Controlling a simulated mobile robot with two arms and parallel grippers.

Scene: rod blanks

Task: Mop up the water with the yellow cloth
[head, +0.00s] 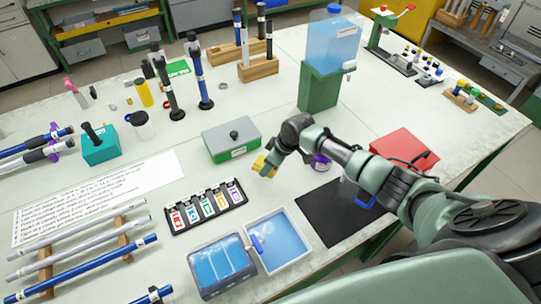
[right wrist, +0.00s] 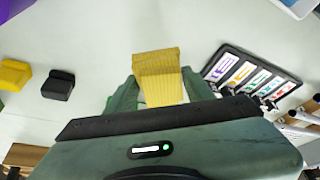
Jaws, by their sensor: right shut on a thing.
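My right gripper (head: 272,160) is shut on the yellow cloth (head: 264,167), above the pale table between the grey-green box and the black labelled tray. In the right wrist view the ribbed yellow cloth (right wrist: 160,78) stands out between the two green fingers of the right gripper (right wrist: 155,92). I cannot make out the water on the table in either view. My left gripper is not in view.
A grey-green box (head: 231,140) stands left of the gripper. The black tray with coloured labels (head: 206,207), a white basin (head: 303,258) and a blue-filled container (head: 194,268) lie nearer. A water dispenser (head: 319,88) stands behind. A black mat (head: 340,222) lies right.

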